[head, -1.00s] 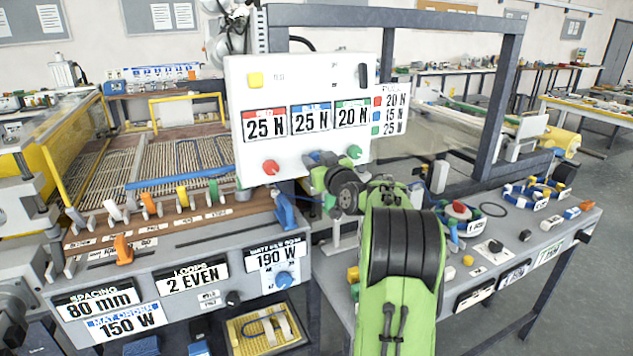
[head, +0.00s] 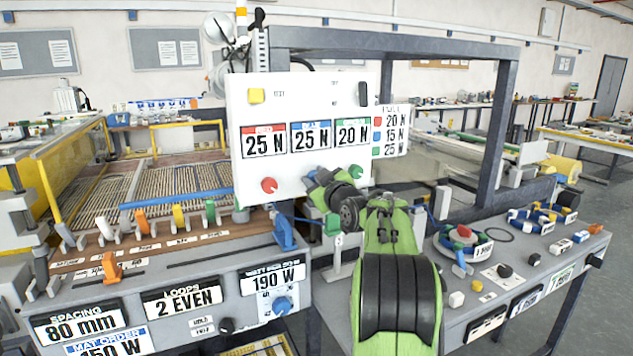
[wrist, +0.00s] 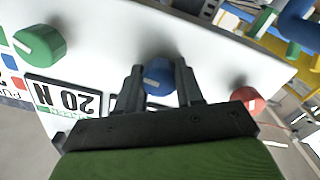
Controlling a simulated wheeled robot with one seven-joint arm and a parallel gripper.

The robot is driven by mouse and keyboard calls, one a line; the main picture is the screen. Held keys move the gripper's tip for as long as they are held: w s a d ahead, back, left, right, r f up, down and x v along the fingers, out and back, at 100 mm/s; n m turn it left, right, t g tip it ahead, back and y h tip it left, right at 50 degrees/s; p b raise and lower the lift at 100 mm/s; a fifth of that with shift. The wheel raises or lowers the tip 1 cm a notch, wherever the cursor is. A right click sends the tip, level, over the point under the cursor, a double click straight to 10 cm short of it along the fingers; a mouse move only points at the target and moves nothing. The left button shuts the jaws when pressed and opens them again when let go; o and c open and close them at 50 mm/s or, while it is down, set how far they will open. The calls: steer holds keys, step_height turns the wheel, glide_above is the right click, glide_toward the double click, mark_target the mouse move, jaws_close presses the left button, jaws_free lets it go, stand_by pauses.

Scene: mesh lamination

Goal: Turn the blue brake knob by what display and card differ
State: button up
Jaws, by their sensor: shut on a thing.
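The white panel (head: 300,92) carries displays reading red 25 N, blue 25 N (head: 311,136) and green 20 N. The card (head: 391,130) at its right edge reads red 20 N, blue 15 N, green 25 N. In the wrist view the blue brake knob (wrist: 158,77) sits between the two fingers of my gripper (wrist: 158,70), which is shut on it. A pale mark shows on the knob's face. In the head view my gripper (head: 316,181) is at the panel's lower edge and hides the blue knob.
A yellow button (head: 256,96) and a dark switch (head: 363,94) are above. A grey frame (head: 497,130) stands behind my arm.

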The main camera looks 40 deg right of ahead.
steer(key=shift+a+r, duration=0.15)
steer(key=shift+r, duration=0.3)
steer(key=o, duration=1)
steer(key=shift+o, duration=0.2)
steer(key=shift+f, duration=0.2)
steer(key=b+v, duration=0.2)
steer(key=v, duration=1.3)
steer(key=shift+s, duration=0.4)
steer(key=shift+a, duration=0.15)
